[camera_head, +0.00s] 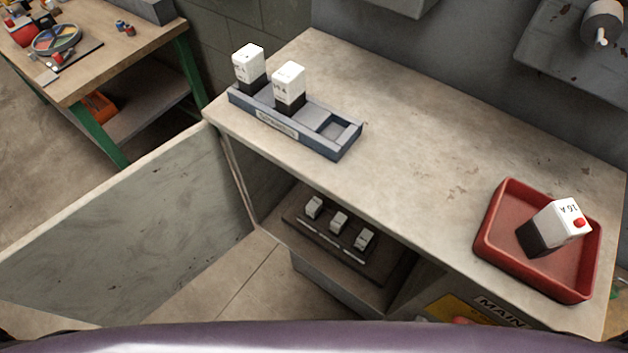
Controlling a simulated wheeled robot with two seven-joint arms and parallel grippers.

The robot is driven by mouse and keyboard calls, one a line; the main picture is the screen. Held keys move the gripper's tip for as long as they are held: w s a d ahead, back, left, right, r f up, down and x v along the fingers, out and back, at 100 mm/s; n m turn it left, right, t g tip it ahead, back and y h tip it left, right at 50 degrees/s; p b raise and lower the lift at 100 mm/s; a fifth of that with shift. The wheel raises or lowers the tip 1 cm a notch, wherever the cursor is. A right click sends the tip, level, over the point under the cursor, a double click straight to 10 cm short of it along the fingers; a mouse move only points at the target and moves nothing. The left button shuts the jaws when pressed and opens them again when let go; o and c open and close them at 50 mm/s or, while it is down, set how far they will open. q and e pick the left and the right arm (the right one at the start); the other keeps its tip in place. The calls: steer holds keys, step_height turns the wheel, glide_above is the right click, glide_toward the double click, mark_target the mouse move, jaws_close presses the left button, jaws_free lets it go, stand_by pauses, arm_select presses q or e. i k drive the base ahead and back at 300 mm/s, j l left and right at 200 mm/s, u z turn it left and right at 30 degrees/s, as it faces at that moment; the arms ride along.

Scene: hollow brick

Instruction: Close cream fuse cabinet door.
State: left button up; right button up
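The cream fuse cabinet (420,140) stands in front of me, with a worn, stained top. Its door (130,235) stands wide open, swung out to the left of the cabinet, and its flat face shows. The open compartment holds a dark panel (350,262) with several small white-and-black fuses (338,222) in a row. Neither of my grippers is in view. The lower end of the door and the floor near me are partly hidden at the bottom edge.
On top, a blue-grey holder (345,150) carries two white-and-black fuses (289,86), with an empty slot at right. A red tray (490,245) holds a tilted fuse (555,226). A workbench (100,80) stands behind at left. Open floor (225,285) lies between door and cabinet.

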mark_target(113, 257)
steer(key=k+j+z, duration=0.3)
steer(key=j, duration=0.35)
steer(key=k+j+z, duration=0.25)
steer(key=j, duration=0.35)
steer(key=k+j+z, duration=0.3)
steer(key=k+j, duration=0.2)
steer(key=j+z, duration=0.25)
steer(key=j, duration=0.2)
steer(key=k+j+z, duration=0.15)
steer(key=j+z, duration=0.15)
steer(key=k+j+z, duration=0.25)
steer(key=j, duration=0.3)
steer(key=i+j+z, duration=0.15)
steer(key=j, duration=0.15)
steer(key=i+j+z, duration=0.1)
steer(key=j, duration=0.2)
steer(key=i+j+z, duration=0.15)
steer(key=j, duration=0.15)
steer(key=i+j+z, duration=0.15)
steer(key=j, duration=0.2)
